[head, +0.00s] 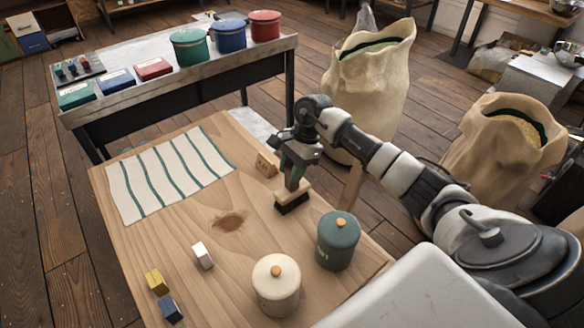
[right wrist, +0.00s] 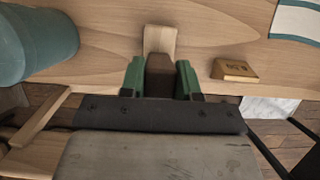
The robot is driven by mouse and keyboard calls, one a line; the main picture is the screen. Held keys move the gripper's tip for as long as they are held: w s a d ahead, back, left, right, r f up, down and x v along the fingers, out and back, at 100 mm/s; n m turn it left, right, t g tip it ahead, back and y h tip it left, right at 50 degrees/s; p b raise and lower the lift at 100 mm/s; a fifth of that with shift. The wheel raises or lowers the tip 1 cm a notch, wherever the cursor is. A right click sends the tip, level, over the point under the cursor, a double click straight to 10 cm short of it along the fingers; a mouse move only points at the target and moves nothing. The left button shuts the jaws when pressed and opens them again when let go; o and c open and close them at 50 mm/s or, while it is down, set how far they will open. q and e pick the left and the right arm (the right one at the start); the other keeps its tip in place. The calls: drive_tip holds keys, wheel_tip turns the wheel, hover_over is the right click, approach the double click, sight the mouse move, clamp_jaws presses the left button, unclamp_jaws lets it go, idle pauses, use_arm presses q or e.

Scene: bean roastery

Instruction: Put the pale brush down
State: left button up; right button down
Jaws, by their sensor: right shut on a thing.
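The pale brush (head: 294,196) has a light wooden body and dark bristles pointing down. My right gripper (head: 292,178) is shut on it from above, near the right edge of the wooden table (head: 180,245). The bristles are at or just above the tabletop; I cannot tell if they touch. In the right wrist view, the brush's pale end (right wrist: 160,40) shows beyond the green fingers of the gripper (right wrist: 160,82). A patch of brown grounds (head: 228,221) lies on the table to the left of the brush. My left gripper is not in view.
A green canister (head: 338,243) and a cream canister (head: 276,288) stand near the front. A small wooden block (head: 267,164) is just behind the brush. A striped cloth (head: 168,178), a white block (head: 202,256), a yellow block (head: 156,281) and a blue block (head: 170,309) lie left.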

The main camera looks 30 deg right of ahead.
drive_tip(key=shift+f, duration=0.15)
drive_tip(key=c, duration=0.8)
unclamp_jaws()
drive_tip(key=shift+d+r, duration=0.1)
drive_tip(key=shift+r, duration=0.25)
drive_tip(key=b+v, duration=0.2)
drive_tip(key=v, duration=0.9)
drive_tip(key=shift+r, duration=0.35)
drive_tip(key=shift+d, duration=0.1)
drive_tip(key=shift+s+f, duration=0.1)
